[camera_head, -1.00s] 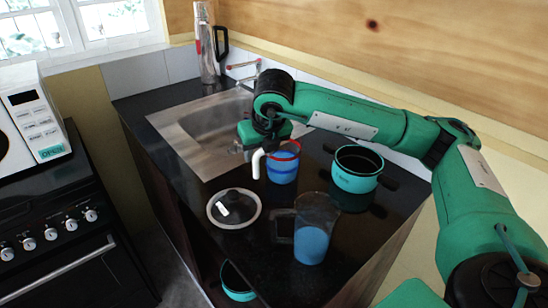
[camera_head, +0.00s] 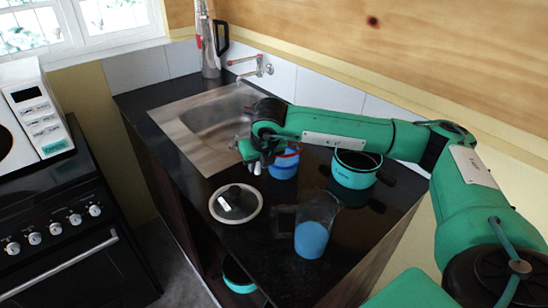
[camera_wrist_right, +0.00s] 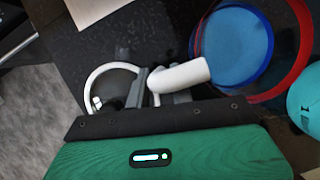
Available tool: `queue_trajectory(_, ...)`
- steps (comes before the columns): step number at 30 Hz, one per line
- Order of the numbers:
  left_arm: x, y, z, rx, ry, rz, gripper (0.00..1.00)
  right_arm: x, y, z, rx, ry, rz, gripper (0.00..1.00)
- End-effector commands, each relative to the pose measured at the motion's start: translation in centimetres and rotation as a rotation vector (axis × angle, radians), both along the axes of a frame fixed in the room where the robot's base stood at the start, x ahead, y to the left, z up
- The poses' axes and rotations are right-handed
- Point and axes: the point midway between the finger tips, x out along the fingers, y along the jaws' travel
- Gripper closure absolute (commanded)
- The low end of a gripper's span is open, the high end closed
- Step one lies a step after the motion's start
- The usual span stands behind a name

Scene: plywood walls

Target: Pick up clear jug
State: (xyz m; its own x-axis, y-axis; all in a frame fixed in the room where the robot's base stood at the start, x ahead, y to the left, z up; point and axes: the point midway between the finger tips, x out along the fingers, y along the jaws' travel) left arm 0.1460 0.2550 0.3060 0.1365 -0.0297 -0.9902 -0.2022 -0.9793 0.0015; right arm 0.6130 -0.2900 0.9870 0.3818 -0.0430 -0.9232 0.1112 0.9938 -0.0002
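A clear jug (camera_head: 284,162) with a red rim, blue contents and a white handle stands on the dark counter, beside the sink. My right gripper (camera_head: 254,158) is at its handle side and partly covers it. In the right wrist view the jug (camera_wrist_right: 235,45) is upper right, and its white handle lies across the right gripper's grey fingers (camera_wrist_right: 158,88). Whether the fingers are closed on the handle cannot be told. A second see-through, smoky jug (camera_head: 314,222) with blue contents stands nearer the front. My left gripper is not in view.
A turquoise pot (camera_head: 355,170) stands right of the jug. A glass lid (camera_head: 236,204) lies front left of it. The sink (camera_head: 195,125) is behind. A turquoise vessel (camera_head: 238,276) sits below the counter's edge. The plywood wall runs along the right.

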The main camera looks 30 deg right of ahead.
Motion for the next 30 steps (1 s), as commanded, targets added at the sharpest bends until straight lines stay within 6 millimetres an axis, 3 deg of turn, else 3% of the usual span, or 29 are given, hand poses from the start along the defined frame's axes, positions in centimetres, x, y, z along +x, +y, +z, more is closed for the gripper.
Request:
queue_trajectory(1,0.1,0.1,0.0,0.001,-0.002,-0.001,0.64,0.0,0.0,0.0,0.0,0.0,0.0,0.87)
queue_trajectory(3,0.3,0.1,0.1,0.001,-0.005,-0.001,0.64,0.0,0.1,0.0,0.0,0.0,0.0,1.0)
queue_trajectory(16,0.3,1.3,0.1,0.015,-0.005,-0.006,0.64,0.0,0.1,0.2,0.0,-0.003,0.0,1.0)
queue_trajectory(23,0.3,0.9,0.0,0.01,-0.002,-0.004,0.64,0.1,0.1,0.9,-0.001,-0.004,0.0,1.0)
queue_trajectory(30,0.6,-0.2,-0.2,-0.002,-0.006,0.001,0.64,0.1,0.1,2.8,-0.001,-0.005,0.0,1.0)
